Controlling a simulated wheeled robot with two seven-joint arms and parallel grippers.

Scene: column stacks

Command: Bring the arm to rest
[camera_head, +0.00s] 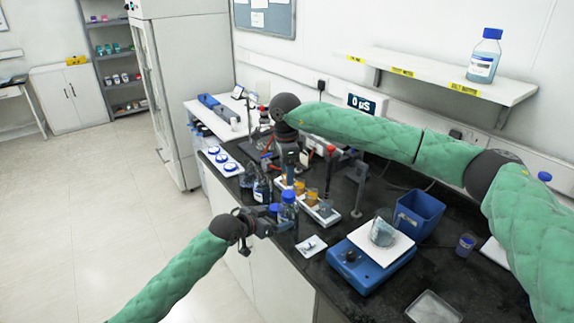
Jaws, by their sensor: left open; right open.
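My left arm, in a green sleeve, reaches in from the lower left. Its gripper (272,226) is open at the front edge of the black bench (395,293), close to a blue-capped bottle (288,207). I cannot tell whether it touches the bottle. My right arm, also green-sleeved, comes in from the right and stretches across above the bench. Its gripper (290,163) points down over the far part of the bench, open, near small amber-coloured vessels (299,187). Its fingertips are small and partly lost among the items there. Neither gripper visibly holds anything.
A blue balance-like device (368,270) with a white plate carries a glass beaker (383,228). A blue bin (418,212) stands behind it. A wall shelf (440,75) holds a bottle (484,58). Dark bottles (262,187) stand near the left gripper. The floor at left is clear.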

